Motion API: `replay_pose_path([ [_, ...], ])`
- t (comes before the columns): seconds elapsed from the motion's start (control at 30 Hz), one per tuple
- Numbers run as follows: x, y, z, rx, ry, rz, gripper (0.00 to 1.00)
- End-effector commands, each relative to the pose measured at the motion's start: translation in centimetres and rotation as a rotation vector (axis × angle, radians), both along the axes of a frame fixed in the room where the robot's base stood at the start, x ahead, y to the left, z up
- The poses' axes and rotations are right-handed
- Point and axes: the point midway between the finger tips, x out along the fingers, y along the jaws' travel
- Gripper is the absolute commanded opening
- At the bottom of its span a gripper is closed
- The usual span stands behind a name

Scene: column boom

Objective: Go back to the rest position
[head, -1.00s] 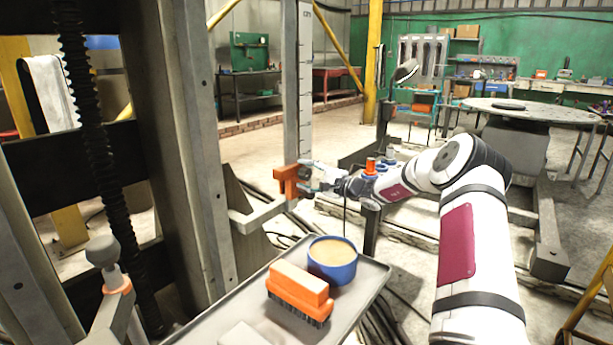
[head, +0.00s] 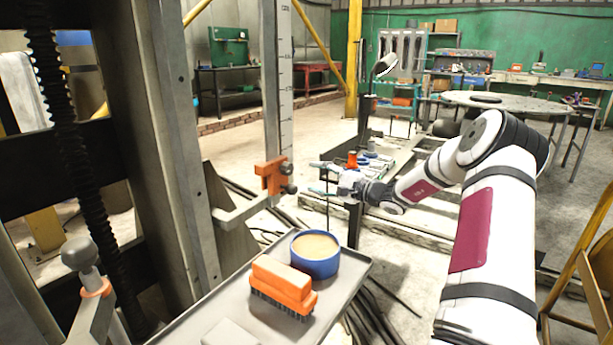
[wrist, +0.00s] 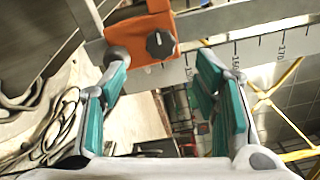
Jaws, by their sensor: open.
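My gripper (head: 318,178) is open and empty in the head view. It stands just right of the orange clamp (head: 270,178) on the upright scale bar, with a small gap between them. In the wrist view my gripper (wrist: 165,95) shows its two teal-padded fingers spread wide with nothing between them. The orange clamp with its dark knob (wrist: 160,44) lies beyond the fingertips at the top of that view. My arm reaches in from the right of the head view.
A grey tray (head: 352,268) below holds a blue tub (head: 315,262) and an orange brush (head: 282,290). A grey column (head: 178,150) stands left of the scale bar (head: 286,90). A round table (head: 520,105) stands at the back right. Cables lie on the floor.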

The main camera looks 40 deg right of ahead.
Motion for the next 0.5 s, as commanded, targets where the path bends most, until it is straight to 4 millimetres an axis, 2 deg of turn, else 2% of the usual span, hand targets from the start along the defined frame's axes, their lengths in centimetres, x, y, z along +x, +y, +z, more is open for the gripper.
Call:
replay_pose_path([
  [0.13,-0.67,-0.25,0.01,0.000,0.000,-0.001,0.56],
  [0.5,-0.68,-0.24,0.00,0.000,0.000,0.000,0.56],
])
